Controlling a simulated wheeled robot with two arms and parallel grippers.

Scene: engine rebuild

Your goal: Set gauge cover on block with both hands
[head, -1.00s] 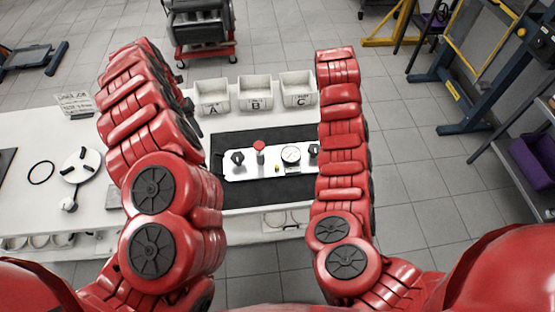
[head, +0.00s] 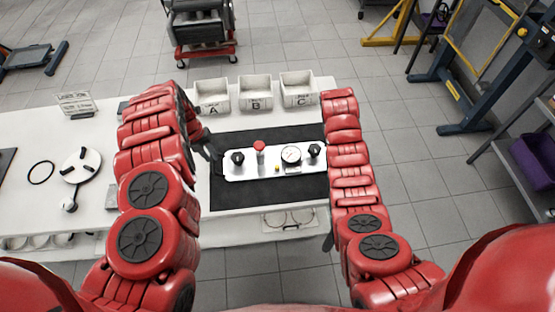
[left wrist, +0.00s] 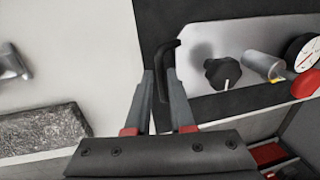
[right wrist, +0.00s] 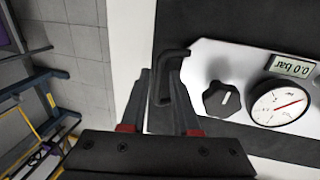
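The gauge cover (head: 270,171) is a pale metal plate lying flat on a black mat (head: 262,196). It bears two black knobs, a red-topped fitting and a round dial. It also shows in the left wrist view (left wrist: 205,75) and right wrist view (right wrist: 232,65). My left gripper (left wrist: 160,78) is open, with the cover's black bent handle (left wrist: 165,62) between its fingers. My right gripper (right wrist: 162,78) is open at the opposite end handle (right wrist: 172,58), which sits between its fingers. In the head view my right gripper is hidden by its arm. I cannot make out a separate block.
White bins (head: 255,93) marked A, B and C stand behind the mat. On the left of the white table (head: 95,215) lie a round plate with black grips (head: 81,163) and a black ring (head: 41,172). A grey textured piece (left wrist: 42,128) lies near my left gripper.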

